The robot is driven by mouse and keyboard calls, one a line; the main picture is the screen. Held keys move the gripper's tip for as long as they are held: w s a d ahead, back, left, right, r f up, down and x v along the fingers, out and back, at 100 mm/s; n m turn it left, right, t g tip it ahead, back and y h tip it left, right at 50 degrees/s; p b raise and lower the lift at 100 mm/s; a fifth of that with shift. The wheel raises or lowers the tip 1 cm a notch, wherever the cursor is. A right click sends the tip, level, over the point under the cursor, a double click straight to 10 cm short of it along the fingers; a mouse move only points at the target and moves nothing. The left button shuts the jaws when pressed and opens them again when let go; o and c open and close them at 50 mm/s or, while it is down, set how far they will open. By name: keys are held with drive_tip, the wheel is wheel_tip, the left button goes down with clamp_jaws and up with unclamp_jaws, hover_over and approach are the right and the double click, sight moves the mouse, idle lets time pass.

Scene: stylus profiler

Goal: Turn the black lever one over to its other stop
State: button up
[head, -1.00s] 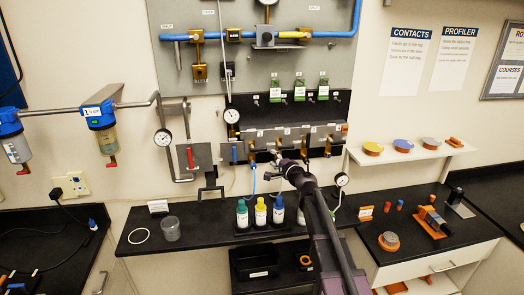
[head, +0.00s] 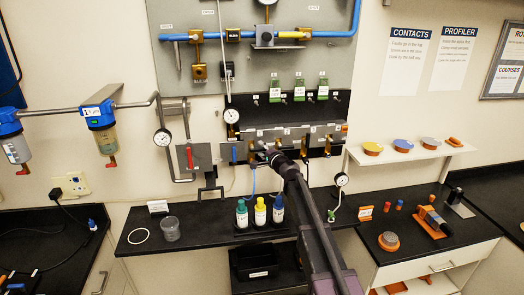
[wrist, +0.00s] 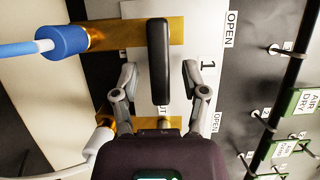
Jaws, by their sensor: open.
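In the wrist view, the black lever (wrist: 158,62) is a long rounded bar in front of a brass valve body (wrist: 105,35), on a white plate with "1" and "OPEN" labels. My gripper (wrist: 160,75) is open, with one finger on each side of the lever and a visible gap on both sides. I see no finger touching the lever. In the head view, my gripper (head: 268,150) is at the left part of the valve row, and my arm hides the lever there.
A blue-capped tube (wrist: 62,43) joins the valve body. Other brass valves (head: 328,146) lie to the right along the panel. Green tags (head: 299,88) hang above. Several bottles (head: 260,212) stand on the black bench below. A gauge (head: 342,179) is at the right.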

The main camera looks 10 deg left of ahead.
clamp_jaws()
drive_tip(key=shift+r+n+p, duration=0.15)
drive_tip(key=shift+n+p, duration=0.15)
drive_tip(key=r+n+g+p, duration=0.1)
drive_tip(key=n+p, duration=0.1)
drive_tip(key=p, duration=0.1)
drive_tip(key=shift+a+r+h, duration=0.1)
drive_tip(key=shift+h, duration=0.2)
drive_tip(key=n+p, duration=0.1)
drive_tip(key=n+h+p, duration=0.1)
drive_tip(key=r+n+h+p, duration=0.1)
drive_tip(key=shift+s+a+n+g, duration=0.15)
drive_tip(key=shift+a+n+g, duration=0.15)
drive_tip(key=shift+a+n, duration=0.1)
drive_tip(key=n+p, duration=0.1)
drive_tip(key=n+h+p, duration=0.1)
drive_tip(key=a+n+h+p, duration=0.1)
drive_tip(key=shift+s+r+n, duration=0.25)
drive_tip(key=shift+r+n, duration=0.05)
drive_tip(key=shift+r, duration=0.1)
drive_tip(key=shift+s+a+r+n+h+p, duration=0.1)
drive_tip(key=shift+a+n+h+p, duration=0.25)
drive_tip(key=shift+n+h, duration=0.45)
drive_tip(key=shift+s+a+n+h+p, duration=0.15)
drive_tip(key=shift+a+n+h, duration=0.35)
drive_tip(key=shift+n, duration=0.5)
drive_tip(key=shift+d, duration=0.1)
